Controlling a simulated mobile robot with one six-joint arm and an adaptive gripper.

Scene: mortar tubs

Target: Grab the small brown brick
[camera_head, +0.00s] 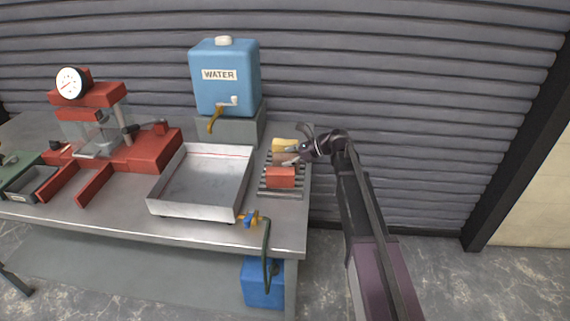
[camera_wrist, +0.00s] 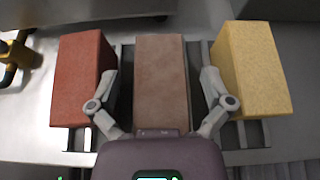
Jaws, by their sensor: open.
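The small brown brick (camera_wrist: 161,75) lies in the middle of a row of three bricks, and a strip of it shows in the head view (camera_head: 283,158). My gripper (camera_wrist: 160,84) is open, with one finger on each side of the brown brick as seen in the wrist view. Gaps show between the fingers and its sides. In the head view my gripper (camera_head: 298,147) is at the rack's right side, over the brown brick's end. How far down the fingers reach beside the brick is hard to tell.
A red brick (camera_wrist: 78,80) and a yellow brick (camera_wrist: 252,70) flank the brown one closely. They sit on a slatted metal rack (camera_head: 280,195). A metal tray (camera_head: 203,182) lies left of it, a blue water tank (camera_head: 225,78) behind. A red press (camera_head: 150,150) stands farther left.

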